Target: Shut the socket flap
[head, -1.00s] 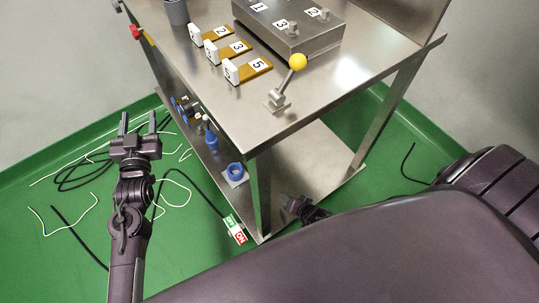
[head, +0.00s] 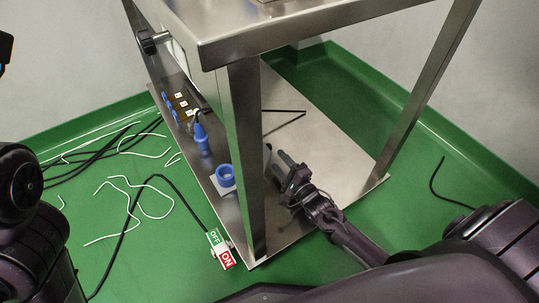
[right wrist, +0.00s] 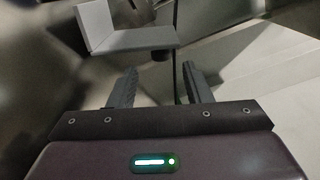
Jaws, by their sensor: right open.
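My right gripper (head: 279,158) is behind the front table leg, over the lower shelf, with its fingers pointing up and to the left. In the right wrist view its two fingers (right wrist: 160,72) are apart with nothing between them. Ahead of the fingers there is a grey L-shaped piece (right wrist: 132,40) with a raised plate at its left. It looks like a socket with its flap standing up, but I cannot be sure.
The steel table leg (head: 245,150) stands close to my right gripper. A blue ring socket (head: 226,176), a blue plug (head: 201,138) and an ON/OFF sign (head: 220,248) are left of the leg. Loose cables (head: 128,225) lie on the green floor.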

